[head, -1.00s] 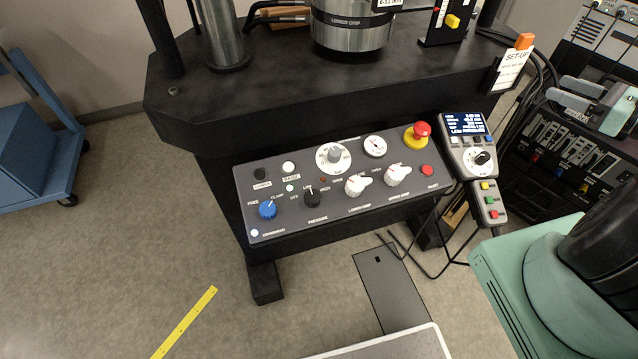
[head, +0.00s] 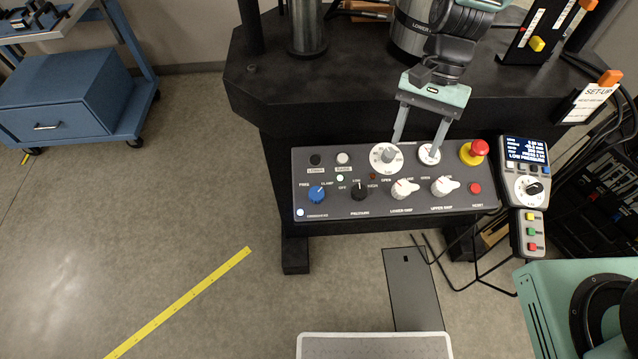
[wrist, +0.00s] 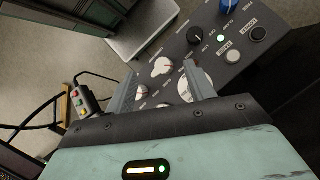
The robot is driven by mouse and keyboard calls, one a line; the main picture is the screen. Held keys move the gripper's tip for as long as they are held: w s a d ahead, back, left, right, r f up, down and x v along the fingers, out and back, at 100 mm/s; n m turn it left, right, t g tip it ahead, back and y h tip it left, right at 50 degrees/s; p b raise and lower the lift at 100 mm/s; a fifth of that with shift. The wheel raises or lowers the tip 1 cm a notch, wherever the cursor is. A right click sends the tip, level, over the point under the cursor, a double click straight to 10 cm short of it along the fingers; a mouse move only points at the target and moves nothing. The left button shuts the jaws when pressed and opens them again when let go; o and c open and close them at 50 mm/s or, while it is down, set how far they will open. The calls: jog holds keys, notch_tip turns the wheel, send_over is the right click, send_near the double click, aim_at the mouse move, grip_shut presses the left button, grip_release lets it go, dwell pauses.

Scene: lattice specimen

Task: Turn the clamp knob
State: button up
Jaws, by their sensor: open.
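The blue clamp knob (head: 317,194), with FREE and CLAMP printed by it, is at the left of the sloped dark control panel (head: 330,171). It also shows at the top edge of the wrist view (wrist: 229,5), partly cut off. My gripper (head: 417,146) is open and empty over the upper middle of the panel, its fingers pointing down beside the white dial and the gauge. It is to the right of the blue knob and apart from it. In the wrist view, the open fingers (wrist: 160,72) flank a white knob and dial.
A black pressure knob (head: 359,192), white lower grip (head: 404,189) and upper grip (head: 444,187) knobs, and a red emergency button (head: 479,148) share the panel. A handset (head: 527,190) hangs at its right. Machine columns stand behind.

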aim_at(316, 192)
jog(key=s+a+r+n+t+h+p, duration=0.25)
jog(key=a+n+t, duration=0.45)
jog(key=a, duration=1.2)
jog(key=f, duration=0.5)
jog(key=f+n+g+p, duration=0.1)
jog(key=f, duration=0.5)
jog(key=f+n+g+p, duration=0.1)
jog(key=f, duration=0.5)
jog(key=shift+s+d, duration=0.25)
jog(key=c, duration=1)
